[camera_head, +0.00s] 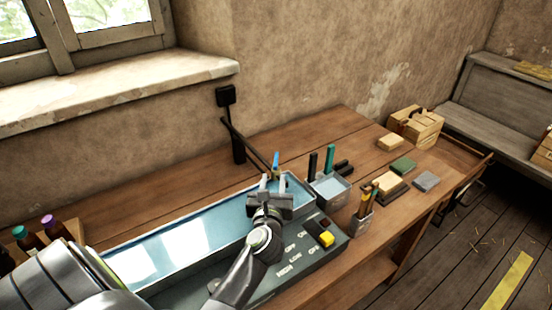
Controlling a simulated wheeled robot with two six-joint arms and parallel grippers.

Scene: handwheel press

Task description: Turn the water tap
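A long tray with a pale blue, shiny surface (160,262) lies along the bench. A small upright fitting with a blue top and brass-coloured body (276,164) shows at its far right end, by the tip of a slanted black bar (248,147); it looks like the water tap. My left gripper (273,183) is over the right end of the tray with its two light fingertips apart. The fitting shows just beyond the gap between them; I cannot tell whether they touch it. The gripper body hides what lies below. My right gripper is not in view.
A black post (238,150) stands behind the tray. A grey panel with a yellow-and-black block (320,234) lies in front. Right of the tray are a small water box (330,191), a tool cup (362,222), several flat blocks and a wooden crate (416,127). Bottles (52,226) stand left.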

